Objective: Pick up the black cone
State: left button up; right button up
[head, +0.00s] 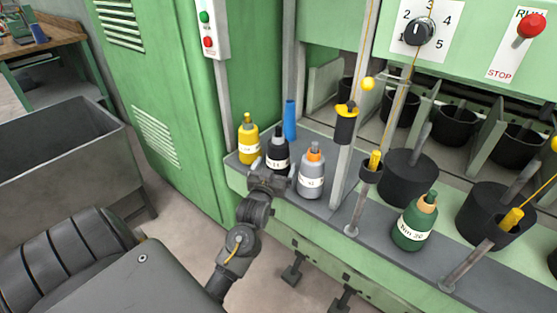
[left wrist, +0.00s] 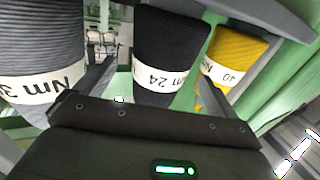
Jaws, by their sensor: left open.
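The black cone (head: 278,154) stands upright on the grey ledge of the green machine, between a yellow cone (head: 248,142) and a grey cone with an orange tip (head: 312,172). My left gripper (head: 271,178) is open at the front of the black cone, low down, and hides part of its base. In the left wrist view the black cone (left wrist: 168,48) with its white label lies between the two spread fingers of my left gripper (left wrist: 180,82). I cannot tell whether the fingers touch it. My right gripper is not in view.
The grey cone (left wrist: 38,45) and the yellow cone (left wrist: 232,52) flank it closely. A blue tube (head: 290,120) stands behind. A metal post (head: 352,130) rises right of the grey cone. A green cone (head: 414,225) and black pots (head: 407,178) are further right.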

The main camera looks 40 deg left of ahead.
aim_at(277, 160)
pick_arm(q)
jog(key=x, duration=0.4)
jog(key=shift+a+f, duration=0.1)
jog(key=shift+w+a, duration=0.15)
jog(key=shift+w, duration=0.15)
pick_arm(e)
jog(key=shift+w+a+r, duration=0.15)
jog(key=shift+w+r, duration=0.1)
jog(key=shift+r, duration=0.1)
pick_arm(q)
jog(key=c, duration=1.3)
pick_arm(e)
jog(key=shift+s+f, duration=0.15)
pick_arm(q)
jog(key=shift+c, duration=0.2)
